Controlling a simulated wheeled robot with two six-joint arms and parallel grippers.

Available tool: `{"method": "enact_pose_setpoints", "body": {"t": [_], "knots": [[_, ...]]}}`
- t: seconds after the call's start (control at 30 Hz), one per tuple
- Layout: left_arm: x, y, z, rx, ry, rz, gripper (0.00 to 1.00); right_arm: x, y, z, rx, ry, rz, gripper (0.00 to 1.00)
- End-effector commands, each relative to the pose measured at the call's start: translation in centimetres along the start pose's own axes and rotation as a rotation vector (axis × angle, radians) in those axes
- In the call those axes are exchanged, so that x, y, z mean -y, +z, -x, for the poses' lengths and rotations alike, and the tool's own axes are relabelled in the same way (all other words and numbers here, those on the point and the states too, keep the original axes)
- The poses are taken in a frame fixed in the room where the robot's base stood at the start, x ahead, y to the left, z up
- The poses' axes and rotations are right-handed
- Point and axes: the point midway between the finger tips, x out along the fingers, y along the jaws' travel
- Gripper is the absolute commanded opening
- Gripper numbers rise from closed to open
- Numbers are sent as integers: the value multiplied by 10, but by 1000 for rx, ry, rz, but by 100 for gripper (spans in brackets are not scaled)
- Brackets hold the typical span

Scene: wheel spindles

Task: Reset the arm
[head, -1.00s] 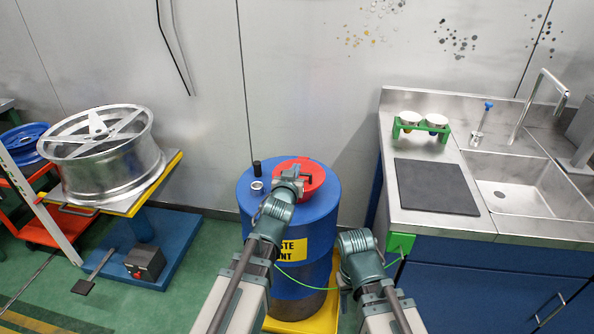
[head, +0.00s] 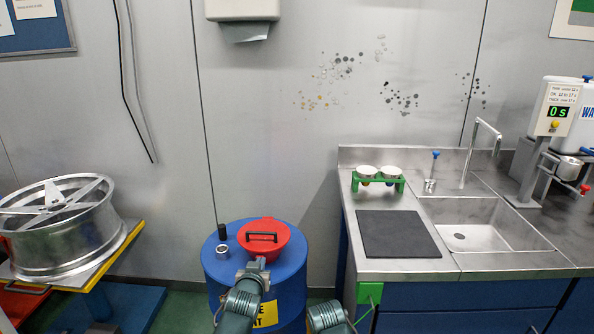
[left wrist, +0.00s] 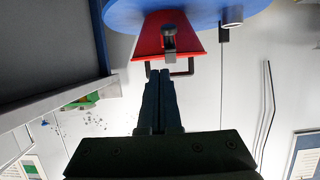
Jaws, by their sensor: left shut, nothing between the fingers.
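My left gripper (head: 257,264) is shut and empty, in front of the red lid (head: 270,241) on the blue drum (head: 290,289). In the left wrist view its closed fingers (left wrist: 159,74) point at the lid's black handle (left wrist: 184,71) and the red side of the lid (left wrist: 150,44); I cannot tell whether they touch it. Only a green-grey part of my right arm shows at the bottom of the head view; its gripper is out of the picture.
To the right is a steel counter with a dark mat (head: 398,234), a green cup holder (head: 378,181), a sink (head: 480,235) and a timer stand (head: 552,110). A silver wheel (head: 62,228) lies on a stand at left. The wall is spotted.

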Motion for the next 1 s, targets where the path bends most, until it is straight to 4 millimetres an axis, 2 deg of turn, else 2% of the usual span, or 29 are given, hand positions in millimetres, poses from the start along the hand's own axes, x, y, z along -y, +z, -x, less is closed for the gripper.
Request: {"method": "enact_pose_setpoints", "body": {"t": [0.03,0.1,0.27,0.4,0.5,0.6,0.73,0.83,1.0], "knots": [[-8,-12,12,79,3,-13,0,-3,2,31,0,0,0,50],[-19,-6,26,217,4,-40,0,-6,3,57,0,0,0,50],[-42,11,74,543,23,-116,0,-10,6,110,0,0,-1,50],[-59,19,131,818,53,-194,0,-15,9,152,0,0,-1,50],[-67,20,171,986,76,-248,0,-17,10,176,0,0,-1,50],[-71,19,204,1116,96,-292,0,-18,11,192,0,0,-1,50],[-74,18,231,1222,112,-329,0,-20,12,204,0,0,-1,50],[-75,19,240,1259,118,-342,0,-20,12,206,0,0,-1,50],[-74,21,242,1269,119,-344,0,-20,12,204,0,0,-1,50]]}}
